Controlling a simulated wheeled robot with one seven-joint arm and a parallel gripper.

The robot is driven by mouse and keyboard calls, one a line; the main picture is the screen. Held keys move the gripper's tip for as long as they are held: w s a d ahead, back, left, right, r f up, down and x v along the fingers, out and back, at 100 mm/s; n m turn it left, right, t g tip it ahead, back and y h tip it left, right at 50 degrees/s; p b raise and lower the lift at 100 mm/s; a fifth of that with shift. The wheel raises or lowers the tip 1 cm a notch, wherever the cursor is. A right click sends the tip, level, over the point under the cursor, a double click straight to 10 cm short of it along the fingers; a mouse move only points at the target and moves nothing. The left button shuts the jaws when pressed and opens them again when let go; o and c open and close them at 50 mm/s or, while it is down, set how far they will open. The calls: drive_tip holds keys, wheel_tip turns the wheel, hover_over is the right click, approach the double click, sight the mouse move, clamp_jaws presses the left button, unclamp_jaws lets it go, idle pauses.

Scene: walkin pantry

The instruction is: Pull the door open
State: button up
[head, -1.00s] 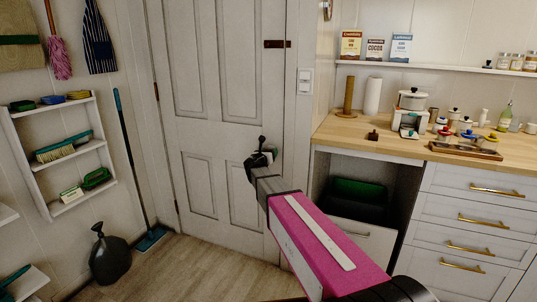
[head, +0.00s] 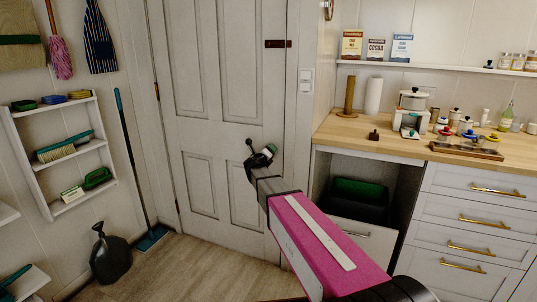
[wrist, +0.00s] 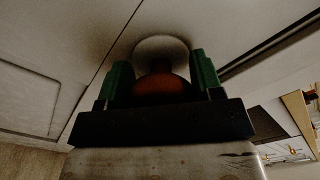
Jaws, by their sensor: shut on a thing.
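The white panelled door (head: 229,70) stands at the back in the head view and looks shut or nearly so. My gripper (head: 261,151) is at the door's right side, at knob height. In the wrist view my gripper (wrist: 160,80) has its green fingers on either side of a brown round knob (wrist: 160,88), closed on it. A pale round plate (wrist: 160,48) shows behind the knob. The knob is mostly hidden by my gripper in the head view.
A wooden counter (head: 345,132) with drawers stands to the right, with an open bay holding a dark green bin (head: 358,201). A blue-handled broom (head: 131,160) leans left of the door. Floor before the door is clear.

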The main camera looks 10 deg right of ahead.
drive_tip(key=shift+n, duration=0.3)
idle(0.4)
drive_tip(key=s+a+m+g+h, duration=0.2)
drive_tip(key=s+a, duration=0.7)
drive_tip(key=s, duration=0.2)
drive_tip(key=shift+s+a+h, duration=0.25)
drive_tip(key=shift+a+h, duration=0.05)
drive_tip(key=shift+h, duration=0.1)
drive_tip(key=shift+m, duration=0.3)
drive_tip(key=v, duration=0.5)
drive_tip(key=w+a+v, duration=0.1)
drive_tip(key=v, duration=0.5)
drive_tip(key=a+v, duration=0.1)
drive_tip(key=v, duration=0.4)
drive_tip(key=shift+w+a, duration=0.1)
drive_tip(key=shift+a, duration=0.15)
drive_tip(key=shift+d+g+h, duration=0.1)
drive_tip(key=shift+g+h, duration=0.2)
drive_tip(key=o, duration=1.2)
drive_tip(key=v, duration=1.1)
drive_tip(key=shift+d, duration=0.1)
